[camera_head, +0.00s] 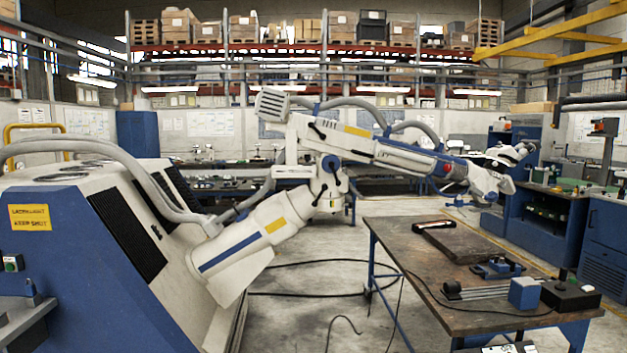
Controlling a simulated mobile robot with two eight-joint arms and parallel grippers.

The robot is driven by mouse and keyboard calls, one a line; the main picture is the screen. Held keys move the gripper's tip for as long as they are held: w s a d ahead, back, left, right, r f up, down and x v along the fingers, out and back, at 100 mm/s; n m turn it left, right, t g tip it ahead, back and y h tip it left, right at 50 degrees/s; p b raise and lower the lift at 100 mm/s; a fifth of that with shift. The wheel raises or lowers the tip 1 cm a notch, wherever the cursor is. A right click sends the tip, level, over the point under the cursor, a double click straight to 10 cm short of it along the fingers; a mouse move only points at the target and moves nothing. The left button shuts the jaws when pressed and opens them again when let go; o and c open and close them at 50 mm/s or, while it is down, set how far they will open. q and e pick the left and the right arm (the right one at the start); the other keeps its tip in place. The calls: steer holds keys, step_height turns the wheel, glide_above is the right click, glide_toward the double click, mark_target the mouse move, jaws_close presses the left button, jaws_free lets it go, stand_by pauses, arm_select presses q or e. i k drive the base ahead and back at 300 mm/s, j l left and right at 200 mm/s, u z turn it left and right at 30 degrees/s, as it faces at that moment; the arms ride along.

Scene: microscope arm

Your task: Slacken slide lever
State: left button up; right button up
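A large white jointed microscope arm (375,150) with blue stripes and yellow labels rises from a white and blue machine base at the left. A small dark lever (320,196) shows below this knob, and another dark handle (322,131) shows on the upper arm. I cannot tell which of these is the slide lever. The arm's head (492,172) hangs at the right end. Neither of my grippers is in view.
A metal workbench (420,262) stands at the right, with a blue block (524,292), a black control box (570,294) and small tools on it. The machine base (70,260) fills the left. Cables (340,322) lie on the floor, which is otherwise open between base and bench.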

mark_target(311, 124)
steer(key=i+j+z, duration=0.35)
steer(key=i+j, duration=0.25)
steer(key=i, duration=0.45)
steer(key=i+j+z, duration=0.4)
steer(key=i+j, duration=0.5)
steer(key=i, duration=0.1)
